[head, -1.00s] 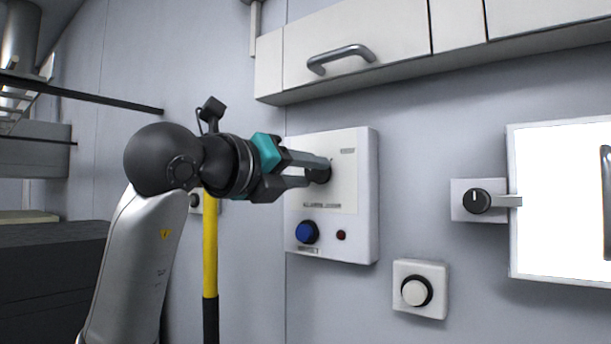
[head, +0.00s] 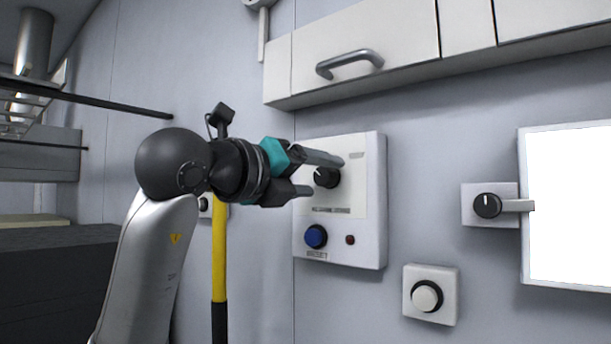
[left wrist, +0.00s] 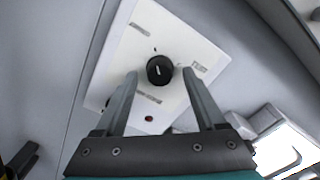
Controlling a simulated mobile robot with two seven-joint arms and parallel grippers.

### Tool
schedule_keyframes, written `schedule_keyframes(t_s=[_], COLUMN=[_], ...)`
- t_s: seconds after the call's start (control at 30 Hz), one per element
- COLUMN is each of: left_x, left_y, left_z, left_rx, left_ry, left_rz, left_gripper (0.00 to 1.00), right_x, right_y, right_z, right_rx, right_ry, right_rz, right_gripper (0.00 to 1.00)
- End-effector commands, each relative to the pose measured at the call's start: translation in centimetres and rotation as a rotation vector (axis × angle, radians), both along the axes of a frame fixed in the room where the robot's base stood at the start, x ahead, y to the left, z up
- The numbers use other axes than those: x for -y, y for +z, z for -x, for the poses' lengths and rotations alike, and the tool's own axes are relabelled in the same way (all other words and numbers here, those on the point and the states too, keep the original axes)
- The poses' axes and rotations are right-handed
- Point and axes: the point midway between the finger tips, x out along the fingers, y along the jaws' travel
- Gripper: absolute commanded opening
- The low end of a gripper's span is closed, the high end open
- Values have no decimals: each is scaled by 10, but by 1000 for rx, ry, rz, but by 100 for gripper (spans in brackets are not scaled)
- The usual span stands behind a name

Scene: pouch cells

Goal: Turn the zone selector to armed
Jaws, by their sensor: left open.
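The zone selector is a black round knob (head: 327,177) on a white wall panel (head: 371,215). In the left wrist view the knob (left wrist: 160,70) shows a pale pointer line, with small printed labels around it too blurred to read. My left gripper (head: 324,175) is open, with one finger above and one below the knob in the head view. In the left wrist view its fingertips (left wrist: 160,74) lie to either side of the knob, apart from it. My right gripper is not in view.
Below the knob the panel has a blue button (head: 316,236) and a small red lamp (head: 350,240). A white round button (head: 426,296) and another black knob (head: 487,205) are to the right. A cabinet with a handle (head: 349,63) hangs above.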

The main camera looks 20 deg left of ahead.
Motion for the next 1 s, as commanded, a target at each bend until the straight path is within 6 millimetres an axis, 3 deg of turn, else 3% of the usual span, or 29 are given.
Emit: schedule_keyframes(t_s=[0.17,0.7,1.0], left_x=[-6,-46,-52], left_y=[0,0,0], left_z=[15,125,143], left_rx=[4,5,1], left_ry=[2,4,1], left_rz=[-1,0,0], left_gripper=[72,72,72], right_x=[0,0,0], right_y=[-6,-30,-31], right_z=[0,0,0], right_rx=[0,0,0], right_ry=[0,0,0], right_rz=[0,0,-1], right_gripper=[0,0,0])
